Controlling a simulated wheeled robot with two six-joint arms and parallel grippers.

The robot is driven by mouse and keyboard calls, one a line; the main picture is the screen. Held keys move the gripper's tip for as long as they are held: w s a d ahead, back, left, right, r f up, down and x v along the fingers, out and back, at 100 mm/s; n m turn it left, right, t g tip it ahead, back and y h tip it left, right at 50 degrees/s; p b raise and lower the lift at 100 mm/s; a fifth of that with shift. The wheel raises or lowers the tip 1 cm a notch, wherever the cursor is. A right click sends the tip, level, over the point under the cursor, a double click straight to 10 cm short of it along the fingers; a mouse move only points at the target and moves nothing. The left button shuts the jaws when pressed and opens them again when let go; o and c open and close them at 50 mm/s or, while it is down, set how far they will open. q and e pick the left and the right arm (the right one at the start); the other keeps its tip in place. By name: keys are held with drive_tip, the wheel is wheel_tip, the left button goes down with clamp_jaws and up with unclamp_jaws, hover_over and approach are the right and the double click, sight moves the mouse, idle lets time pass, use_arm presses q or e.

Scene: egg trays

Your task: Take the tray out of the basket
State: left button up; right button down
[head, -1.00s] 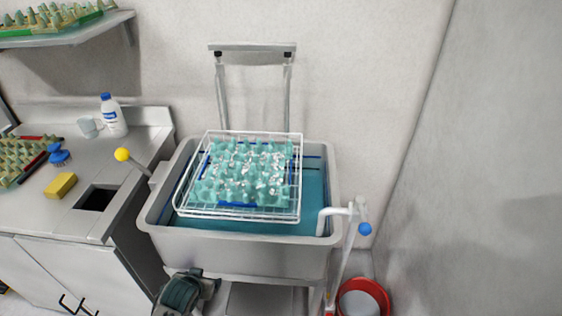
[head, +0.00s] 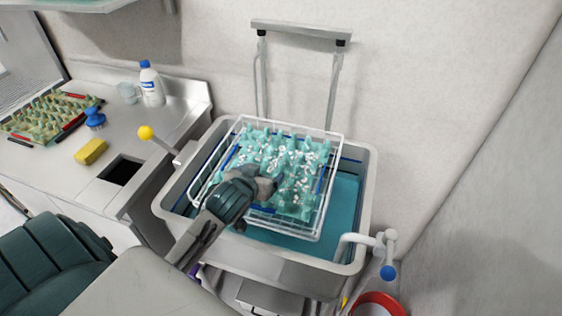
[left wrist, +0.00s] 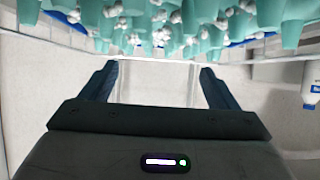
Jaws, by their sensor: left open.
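The teal egg tray (head: 292,160), dotted with white bits, lies in the white wire basket (head: 330,190). The basket sits over the grey sink tub (head: 362,235), which holds blue-green liquid. My left gripper (head: 268,184) is over the front left part of the tray in the head view and hides some of it. In the left wrist view its two dark fingers (left wrist: 158,85) are spread apart with nothing between them. The tray (left wrist: 180,22) fills the top of that view, close beyond the fingers. I cannot tell if they touch it. My right gripper is not in view.
A counter on the left carries a yellow sponge (head: 91,151), a blue brush (head: 95,118), a white bottle (head: 151,84) and another egg tray (head: 50,118). A red bucket (head: 378,303) stands at lower right.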

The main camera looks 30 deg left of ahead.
sight(272, 174)
use_arm(q)
drive_tip(key=p+x, duration=0.1)
drive_tip(key=x, duration=0.2)
drive_tip(key=shift+w+r, duration=0.1)
drive_tip(key=shift+w, duration=0.2)
drive_tip(key=shift+w+f, duration=0.25)
drive_tip(key=shift+w+a+f, duration=0.15)
drive_tip(key=shift+w+a, duration=0.05)
drive_tip(key=shift+w, duration=0.1)
drive_tip(key=p+x, duration=0.2)
drive_tip(key=x, duration=0.1)
drive_tip(key=shift+w+a+f, duration=0.15)
drive_tip(key=shift+w+f, duration=0.1)
drive_tip(key=shift+w, duration=0.05)
drive_tip(key=shift+w+f+p, duration=0.2)
drive_tip(key=shift+w+p, duration=0.1)
drive_tip(key=shift+w+a+f, duration=0.1)
drive_tip(key=shift+w+f, duration=0.05)
drive_tip(key=c, duration=1.2)
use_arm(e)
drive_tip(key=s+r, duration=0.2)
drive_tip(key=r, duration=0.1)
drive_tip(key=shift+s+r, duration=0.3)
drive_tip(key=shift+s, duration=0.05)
